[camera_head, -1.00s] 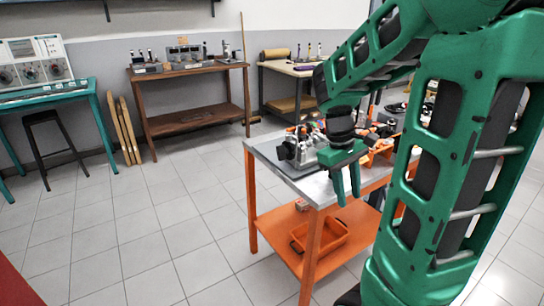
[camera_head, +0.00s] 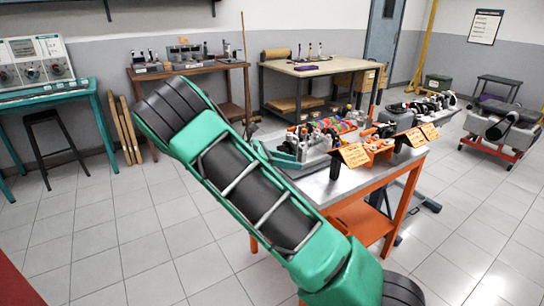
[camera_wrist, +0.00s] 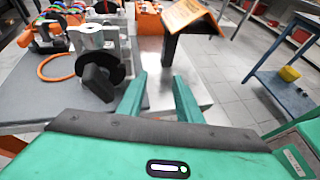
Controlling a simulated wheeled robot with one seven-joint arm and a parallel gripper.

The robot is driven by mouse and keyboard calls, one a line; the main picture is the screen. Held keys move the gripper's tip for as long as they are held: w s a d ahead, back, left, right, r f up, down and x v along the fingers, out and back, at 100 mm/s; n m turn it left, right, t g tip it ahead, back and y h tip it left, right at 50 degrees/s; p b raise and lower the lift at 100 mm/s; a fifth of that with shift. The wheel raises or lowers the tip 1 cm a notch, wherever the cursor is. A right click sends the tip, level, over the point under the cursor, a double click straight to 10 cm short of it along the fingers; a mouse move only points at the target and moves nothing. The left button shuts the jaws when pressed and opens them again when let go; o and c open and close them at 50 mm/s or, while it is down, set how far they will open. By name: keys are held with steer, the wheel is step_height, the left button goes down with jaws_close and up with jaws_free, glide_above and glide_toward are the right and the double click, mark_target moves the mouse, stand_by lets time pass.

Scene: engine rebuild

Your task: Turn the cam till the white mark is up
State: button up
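In the wrist view, a grey metal fixture (camera_wrist: 98,36) stands on the table to the left of my fingers. A dark round disc with a thick black block (camera_wrist: 101,82) on its face sits at the fixture's near side; it looks like the cam and its handle. I cannot make out a white mark on it. My gripper (camera_wrist: 160,78) is open and empty, its two green fingers apart, just right of the black block and not visibly touching it. In the head view, my arm hides the gripper and the cam.
An orange sign (camera_wrist: 190,16) on a dark stand is just beyond my fingers. An orange ring (camera_wrist: 58,66) lies on the grey mat left of the fixture. The orange-legged table (camera_head: 330,190) has several parts along its back.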

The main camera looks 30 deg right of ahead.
steer(key=w+a+n+t+h, duration=0.45)
steer(key=w+a+n, duration=0.3)
steer(key=a, duration=0.35)
steer(key=w+d, duration=0.1)
steer(key=d, duration=0.9)
steer(key=shift+w+d+f+g, duration=0.15)
steer(key=shift+d+f+g, duration=0.2)
steer(key=shift+d+g, duration=0.1)
steer(key=shift+h, duration=0.25)
steer(key=shift+c, duration=0.3)
